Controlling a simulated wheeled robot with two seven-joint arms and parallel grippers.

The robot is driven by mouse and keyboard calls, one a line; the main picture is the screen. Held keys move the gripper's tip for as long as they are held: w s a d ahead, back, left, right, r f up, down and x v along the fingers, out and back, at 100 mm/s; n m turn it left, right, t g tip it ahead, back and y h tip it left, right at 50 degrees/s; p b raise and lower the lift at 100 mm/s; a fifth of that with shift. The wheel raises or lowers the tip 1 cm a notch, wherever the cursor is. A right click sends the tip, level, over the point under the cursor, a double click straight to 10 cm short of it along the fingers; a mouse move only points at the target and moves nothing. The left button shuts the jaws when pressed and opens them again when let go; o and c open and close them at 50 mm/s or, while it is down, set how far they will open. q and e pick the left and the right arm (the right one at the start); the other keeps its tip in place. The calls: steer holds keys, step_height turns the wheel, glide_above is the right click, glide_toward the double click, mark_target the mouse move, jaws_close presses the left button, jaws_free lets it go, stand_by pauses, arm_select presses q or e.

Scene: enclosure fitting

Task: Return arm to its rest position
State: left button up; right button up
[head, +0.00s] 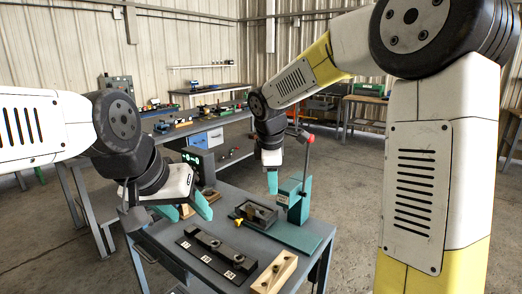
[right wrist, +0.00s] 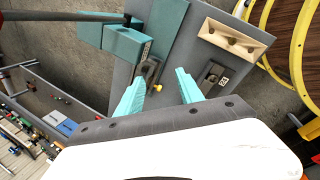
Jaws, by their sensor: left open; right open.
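My left gripper (head: 190,211) is open at the left side of the grey work table (head: 196,268), its teal fingers apart above the tabletop near a wooden block. My right gripper (head: 272,183) hangs above the table, close to the teal press (head: 296,203); in the right wrist view (right wrist: 160,95) its two teal fingers are spread with nothing between them. A dark open-topped enclosure (head: 262,212) with a yellow knob (head: 238,222) sits on the table below the right gripper. My right arm's upper links fill the right of the head view.
A dark rail with labelled blocks (head: 215,250) and a wooden block with holes (head: 273,273) lie along the table's front. A dark box with a green light (head: 201,160) stands at the back left. Other benches (head: 205,125) stand behind. Yellow curved rails (right wrist: 277,60) show in the right wrist view.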

steer(key=s+d+r+m+t+y, duration=0.1)
steer(key=s+d+r+m, duration=0.1)
steer(key=s+d+m, duration=0.3)
steer(key=s+d+r+m+t+y, duration=0.1)
steer(key=s+d+m, duration=0.5)
steer(key=s+m, duration=0.6)
steer(key=shift+s+r+t+y, duration=0.35)
steer(key=shift+s+r, duration=0.55)
steer(key=shift+s, duration=2)
